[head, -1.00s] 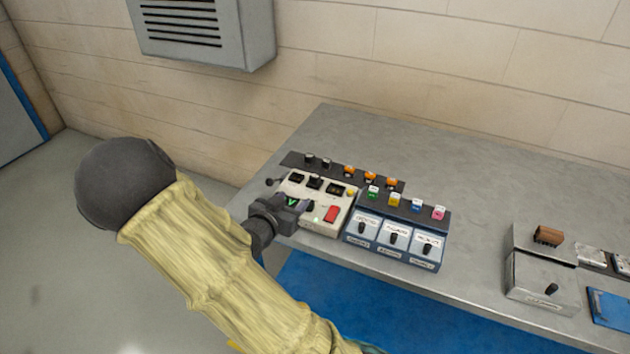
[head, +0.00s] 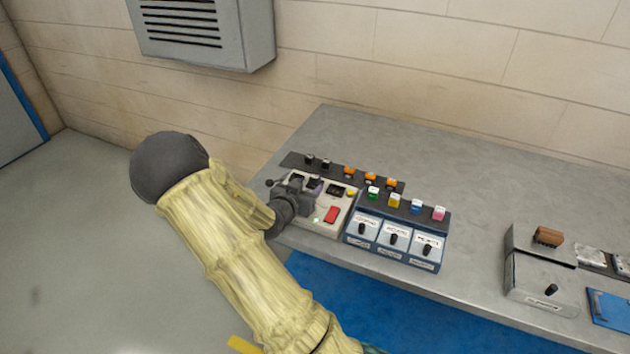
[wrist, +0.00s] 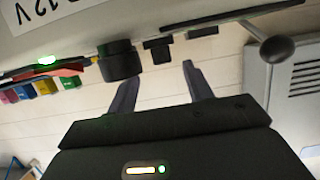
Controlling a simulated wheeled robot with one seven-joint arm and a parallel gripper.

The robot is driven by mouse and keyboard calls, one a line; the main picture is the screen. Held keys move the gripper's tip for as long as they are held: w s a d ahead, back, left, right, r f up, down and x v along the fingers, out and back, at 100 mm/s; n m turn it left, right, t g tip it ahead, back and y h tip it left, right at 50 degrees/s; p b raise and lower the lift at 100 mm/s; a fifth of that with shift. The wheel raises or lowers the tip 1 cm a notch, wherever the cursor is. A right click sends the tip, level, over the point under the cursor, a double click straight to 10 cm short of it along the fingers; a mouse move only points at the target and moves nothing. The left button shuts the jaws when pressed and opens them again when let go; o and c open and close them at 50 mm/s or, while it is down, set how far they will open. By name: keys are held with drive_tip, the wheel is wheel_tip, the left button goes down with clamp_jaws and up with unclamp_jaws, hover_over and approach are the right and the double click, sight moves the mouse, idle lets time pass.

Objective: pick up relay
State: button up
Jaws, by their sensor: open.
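I cannot tell for certain which part is the relay. Small dark blocks (head: 325,164) and orange-topped blocks (head: 370,177) stand on a dark strip behind the white panel (head: 322,222). Cubes with coloured faces, such as a green one (head: 373,193) and a pink one (head: 438,213), stand on the blue unit to the right. My gripper (head: 308,184) is over the left part of the white panel. In the wrist view my gripper (wrist: 158,82) is open with nothing between its fingers. A small black block (wrist: 157,52) lies just beyond the fingertips, with a black round knob (wrist: 120,60) beside it.
A ball-ended lever (wrist: 275,45) is near the gripper in the wrist view. The blue unit (head: 391,240) has several black switches. At the right are a grey box (head: 538,285) and a brown block (head: 548,236). The bench (head: 480,190) is clear between them.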

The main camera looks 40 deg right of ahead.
sight(313, 180)
drive_tip(key=x, duration=0.4)
drive_tip(key=shift+w+d+r+p, duration=0.1)
drive_tip(key=shift+w+d+p, duration=0.15)
drive_tip(key=shift+w+p, duration=0.1)
drive_tip(key=c, duration=1.1)
